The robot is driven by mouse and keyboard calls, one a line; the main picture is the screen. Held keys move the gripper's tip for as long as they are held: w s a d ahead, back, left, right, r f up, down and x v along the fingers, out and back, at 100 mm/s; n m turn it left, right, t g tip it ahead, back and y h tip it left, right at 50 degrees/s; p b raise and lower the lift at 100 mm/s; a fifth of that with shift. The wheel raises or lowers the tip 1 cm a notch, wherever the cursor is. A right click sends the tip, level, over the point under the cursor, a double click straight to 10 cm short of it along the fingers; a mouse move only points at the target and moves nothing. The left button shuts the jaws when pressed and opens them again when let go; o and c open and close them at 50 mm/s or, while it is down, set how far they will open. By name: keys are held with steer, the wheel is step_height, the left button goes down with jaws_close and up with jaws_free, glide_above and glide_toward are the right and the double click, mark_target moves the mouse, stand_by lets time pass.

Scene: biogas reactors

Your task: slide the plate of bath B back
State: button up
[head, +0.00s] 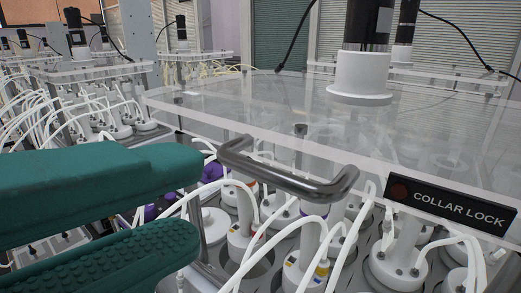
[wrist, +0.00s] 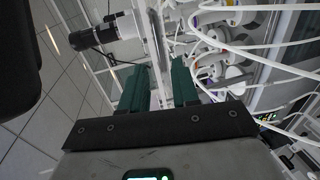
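A clear plate (head: 250,112) lies level over a bath of white-capped bottles. A dark grey bar handle (head: 290,178) sticks out from its front edge. No letter naming the bath can be read. My gripper (head: 198,203) has two green fingers, one above the other, open with nothing between them. The fingertips are left of the handle and apart from it in the picture; the depth gap is hard to judge. In the wrist view the fingers (wrist: 160,80) stand apart, with the plate seen edge-on beyond them.
A black sign (head: 450,205) reading "COLLAR LOCK", with a dull red lamp, is at the plate's right front. A white collar (head: 360,78) with a black motor stands on the plate. White tubes (head: 305,225) loop up below the handle. Similar baths (head: 90,70) stand behind left.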

mark_target(255, 175)
steer(key=p+x, duration=0.1)
steer(key=x, duration=0.7)
steer(key=shift+w+d, duration=0.2)
steer(key=shift+w, duration=0.1)
steer(key=shift+f, duration=0.1)
jaws_close()
